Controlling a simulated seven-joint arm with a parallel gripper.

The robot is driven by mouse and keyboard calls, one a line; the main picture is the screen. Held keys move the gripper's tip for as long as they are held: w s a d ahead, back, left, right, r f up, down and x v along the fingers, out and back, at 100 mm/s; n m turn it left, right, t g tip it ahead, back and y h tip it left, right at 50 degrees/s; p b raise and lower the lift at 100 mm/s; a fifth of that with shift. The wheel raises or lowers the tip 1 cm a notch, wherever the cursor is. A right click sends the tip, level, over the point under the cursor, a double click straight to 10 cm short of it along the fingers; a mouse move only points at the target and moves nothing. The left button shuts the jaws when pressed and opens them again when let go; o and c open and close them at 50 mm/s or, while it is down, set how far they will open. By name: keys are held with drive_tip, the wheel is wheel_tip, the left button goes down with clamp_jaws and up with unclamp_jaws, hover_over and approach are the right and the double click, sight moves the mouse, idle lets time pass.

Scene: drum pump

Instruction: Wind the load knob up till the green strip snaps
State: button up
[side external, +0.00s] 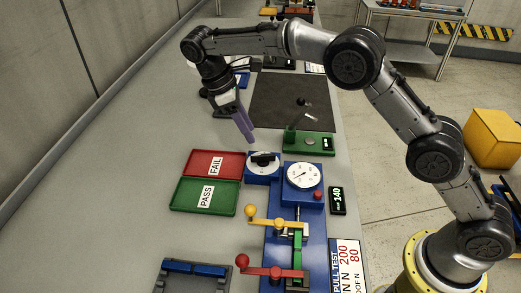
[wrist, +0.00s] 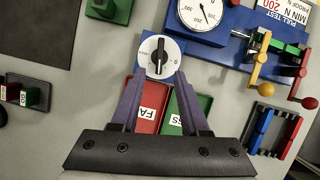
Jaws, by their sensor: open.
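The load knob (side external: 263,158) is a black bar handle on a white dial, set on a blue block beside the gauge. In the wrist view the knob (wrist: 159,56) lies just beyond and between my fingertips. My gripper (side external: 249,138) has purple fingers; it hangs above and behind the knob, apart from it. In the wrist view my gripper (wrist: 157,82) is open and empty. The green strip (side external: 298,249) runs along the blue frame between a yellow-handled and a red-handled clamp, partly covered by them. The round white gauge (side external: 303,175) stands next to the knob.
A red FAIL tray (side external: 230,157) and green PASS tray (side external: 182,202) lie left of the knob. The yellow lever (side external: 266,223) and red lever (side external: 270,271) stick out leftward. A display (side external: 337,201) reads 140. A green stand (side external: 310,146) is behind the gauge.

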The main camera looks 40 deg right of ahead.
sight(263, 155)
drive_tip(key=x, duration=0.8)
drive_tip(key=shift+f, duration=0.25)
drive_tip(key=shift+c, duration=0.2)
clamp_jaws()
